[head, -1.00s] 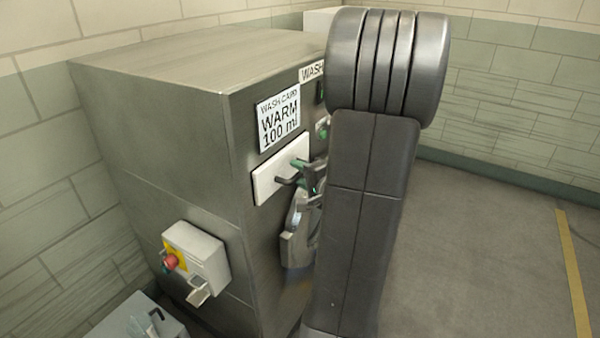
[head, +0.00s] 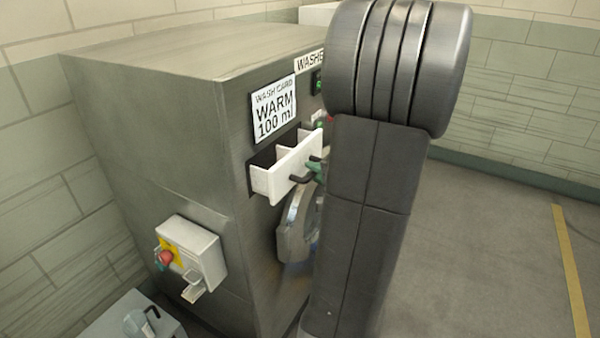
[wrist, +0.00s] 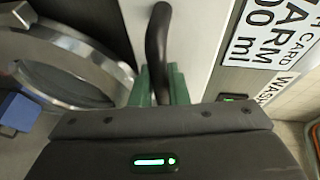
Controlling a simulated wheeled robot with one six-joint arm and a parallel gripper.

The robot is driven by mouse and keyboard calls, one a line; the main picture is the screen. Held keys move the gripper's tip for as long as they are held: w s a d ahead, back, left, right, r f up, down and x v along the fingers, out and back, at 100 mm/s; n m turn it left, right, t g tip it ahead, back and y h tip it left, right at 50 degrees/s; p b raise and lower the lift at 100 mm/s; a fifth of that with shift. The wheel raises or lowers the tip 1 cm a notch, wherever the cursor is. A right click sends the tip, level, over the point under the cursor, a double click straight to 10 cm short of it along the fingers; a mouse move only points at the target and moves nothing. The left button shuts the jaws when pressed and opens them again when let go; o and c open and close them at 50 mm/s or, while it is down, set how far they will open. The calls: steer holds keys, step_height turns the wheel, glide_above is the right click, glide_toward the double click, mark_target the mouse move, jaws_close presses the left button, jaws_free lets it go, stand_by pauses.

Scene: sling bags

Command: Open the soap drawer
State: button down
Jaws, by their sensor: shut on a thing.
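The white soap drawer (head: 268,184) stands pulled part way out of the front of the steel washer, and its inner compartments show from above. Its dark bar handle (head: 299,179) is on the drawer's white front. My gripper (head: 316,170) is at the handle, partly hidden behind my arm. In the wrist view the green fingers of my gripper (wrist: 160,85) are closed around the lower part of the dark handle (wrist: 157,40), with the white drawer front (wrist: 195,35) behind it.
The round washer door (head: 294,228) is just below the drawer. A card reading WARM 100 ml (head: 274,107) is above it. A grey box with a red button (head: 192,255) sticks out from the washer's side. Open floor (head: 480,250) lies to the right.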

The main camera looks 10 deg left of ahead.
steer(key=s+d+b, duration=0.2)
steer(key=s+d, duration=0.1)
steer(key=d, duration=0.5)
steer(key=shift+s+d+b, duration=0.25)
steer(key=shift+d+b, duration=0.1)
steer(key=c, duration=1.4)
jaws_free()
steer(key=b+v, duration=0.1)
steer(key=v, duration=1.2)
steer(key=shift+s+d+r+b, duration=0.2)
steer(key=shift+s+b, duration=0.1)
steer(key=p+x, duration=0.1)
steer(key=x, duration=1.3)
steer(key=shift+p, duration=0.3)
